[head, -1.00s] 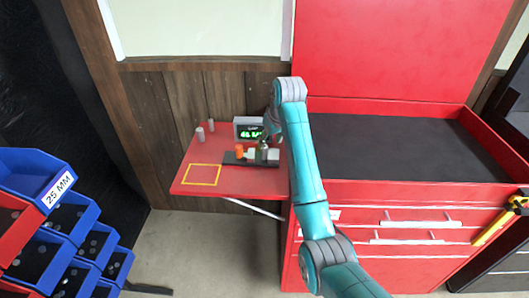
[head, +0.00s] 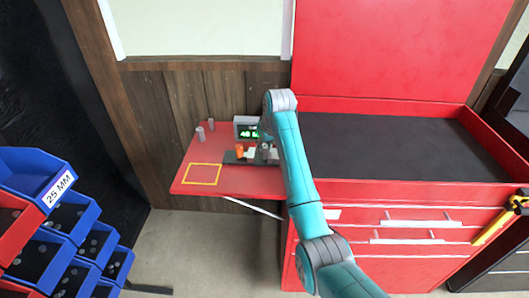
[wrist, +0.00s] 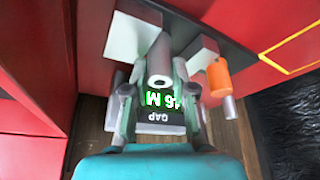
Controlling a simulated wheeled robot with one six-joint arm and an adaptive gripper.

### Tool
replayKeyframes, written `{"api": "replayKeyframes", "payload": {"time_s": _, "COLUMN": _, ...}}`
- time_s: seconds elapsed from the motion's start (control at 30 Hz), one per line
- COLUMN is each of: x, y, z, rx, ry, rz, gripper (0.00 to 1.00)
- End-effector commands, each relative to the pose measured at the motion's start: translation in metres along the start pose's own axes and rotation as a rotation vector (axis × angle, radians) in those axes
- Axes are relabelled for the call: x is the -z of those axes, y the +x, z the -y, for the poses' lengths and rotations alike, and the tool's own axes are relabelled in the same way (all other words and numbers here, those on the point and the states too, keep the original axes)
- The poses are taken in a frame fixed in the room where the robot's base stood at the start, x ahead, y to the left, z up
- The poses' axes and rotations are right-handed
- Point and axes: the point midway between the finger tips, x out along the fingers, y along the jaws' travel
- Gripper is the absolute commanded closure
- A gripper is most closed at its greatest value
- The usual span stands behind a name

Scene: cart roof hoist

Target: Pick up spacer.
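A grey cylindrical spacer (wrist: 160,62) with a hole in its end stands between two white blocks, the left one (wrist: 127,38) and the right one (wrist: 200,53), in the wrist view. My gripper (wrist: 159,73) has one finger on each side of the spacer. The fingers look apart, with a narrow gap to it; contact is not clear. In the head view my gripper (head: 264,146) is over the right end of the dark base on the red side shelf (head: 240,183), and it hides most of the spacer.
A lit display (head: 248,130) stands behind the base. An orange cylinder (head: 239,151) is beside the blocks. Two grey cylinders (head: 200,134) (head: 211,124) stand at the shelf's back left. A yellow outlined square (head: 202,174) is empty. The red cabinet (head: 400,195) is close on the right.

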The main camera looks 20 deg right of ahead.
Motion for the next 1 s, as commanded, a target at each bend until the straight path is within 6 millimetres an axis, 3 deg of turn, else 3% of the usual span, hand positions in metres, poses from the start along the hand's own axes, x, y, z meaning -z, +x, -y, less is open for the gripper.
{"api": "replayKeyframes", "payload": {"time_s": 0.37, "x": 0.002, "y": -0.004, "z": 0.0, "rx": 0.0, "ry": 0.0, "rz": -0.001, "gripper": 1.0}}
{"api": "replayKeyframes", "payload": {"time_s": 0.8, "x": 0.03, "y": -0.072, "z": 0.0, "rx": -0.001, "ry": -0.001, "rz": -0.003, "gripper": 1.0}}
{"api": "replayKeyframes", "payload": {"time_s": 1.0, "x": 0.037, "y": -0.09, "z": 0.0, "rx": 0.0, "ry": 0.0, "rz": -0.001, "gripper": 1.0}}
